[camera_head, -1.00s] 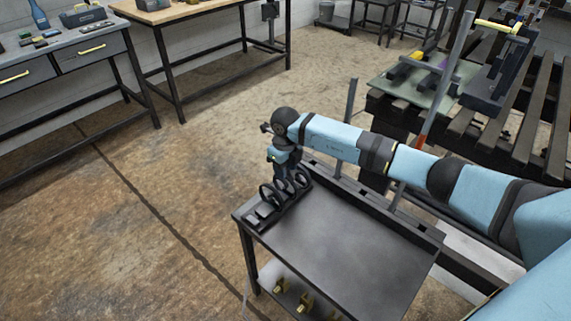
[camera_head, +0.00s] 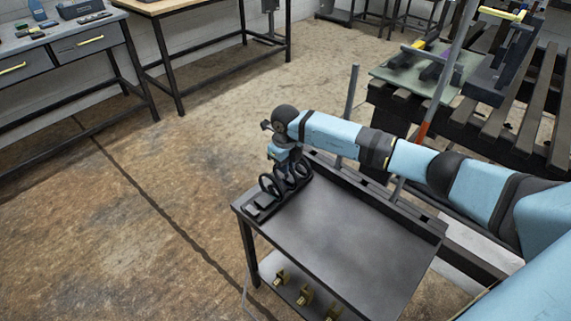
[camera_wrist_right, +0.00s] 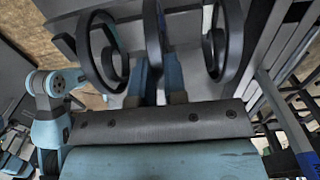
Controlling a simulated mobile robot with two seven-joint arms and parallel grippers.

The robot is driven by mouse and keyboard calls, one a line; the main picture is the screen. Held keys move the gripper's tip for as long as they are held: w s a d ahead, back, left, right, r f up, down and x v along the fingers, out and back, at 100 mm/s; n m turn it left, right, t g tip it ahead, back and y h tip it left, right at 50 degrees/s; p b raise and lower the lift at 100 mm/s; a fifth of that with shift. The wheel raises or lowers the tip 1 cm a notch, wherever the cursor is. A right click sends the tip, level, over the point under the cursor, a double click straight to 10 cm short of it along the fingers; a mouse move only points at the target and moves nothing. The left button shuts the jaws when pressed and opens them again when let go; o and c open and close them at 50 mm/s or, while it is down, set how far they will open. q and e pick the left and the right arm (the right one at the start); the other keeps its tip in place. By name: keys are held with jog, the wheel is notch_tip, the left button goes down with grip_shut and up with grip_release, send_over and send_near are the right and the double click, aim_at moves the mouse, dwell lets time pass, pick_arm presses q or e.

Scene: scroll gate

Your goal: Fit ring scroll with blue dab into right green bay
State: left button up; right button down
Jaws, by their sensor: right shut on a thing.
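Several dark ring-shaped scrolls stand in a black rack (camera_head: 262,212) at the left end of a grey cart. One dark ring (camera_head: 267,187) shows clearly in the head view. My right gripper (camera_head: 283,165) reaches down over the rings. In the right wrist view, its two fingers (camera_wrist_right: 160,88) are shut on the middle ring (camera_wrist_right: 152,35), seen edge-on. A left ring (camera_wrist_right: 103,55) and a right ring (camera_wrist_right: 227,45) stand on either side of it. I cannot make out a blue dab on any ring. My left gripper is not in view. No green bay can be clearly told.
The cart top (camera_head: 335,240) is bare right of the rack. Brass-coloured pieces (camera_head: 304,296) sit on its lower shelf. A grey upright post (camera_head: 350,110) stands behind the cart. A slatted dark platform with a green sheet (camera_head: 405,72) lies at the back right. Workbenches line the left wall.

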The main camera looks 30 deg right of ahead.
jog(key=shift+r, duration=0.25)
jog(key=shift+r+p, duration=0.95)
jog(key=shift+r, duration=0.2)
jog(key=shift+r, duration=0.2)
notch_tip(320, 180, up, 9)
jog(key=p, duration=0.6)
jog(key=shift+f, duration=0.1)
